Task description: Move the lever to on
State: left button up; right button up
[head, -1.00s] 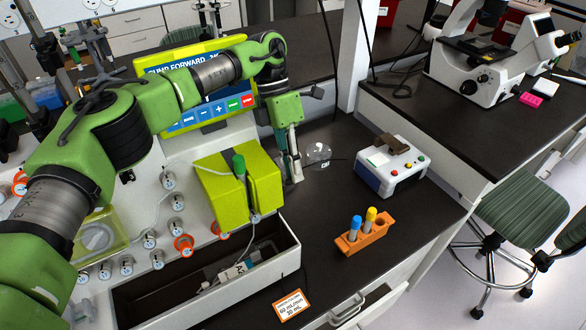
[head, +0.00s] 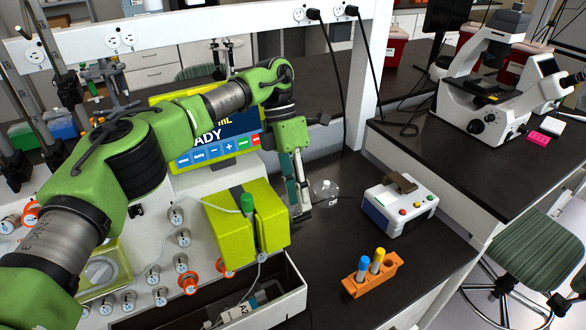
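The cell processor (head: 160,215) is the white machine at the left, with a yellow-framed display (head: 215,140) showing blue buttons and part of the text "ADY". My arm hides part of the display. I cannot make out a lever clearly; the machine's right side is partly behind my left gripper and the yellow-green block (head: 270,215). My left gripper (head: 299,212) points down just right of that block, close to the machine's right side. Its fingers look close together, but whether they are open, shut or holding something is unclear. My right gripper is not in view.
A clear flask (head: 326,190) stands just right of my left gripper. A white box with colored buttons (head: 400,206) and an orange rack (head: 370,277) with two capped tubes are farther right. An open drawer (head: 290,290) sticks out below. Black counter between them is free.

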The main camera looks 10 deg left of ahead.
pick_arm(q)
jog(key=v, duration=0.9)
dwell(0.4)
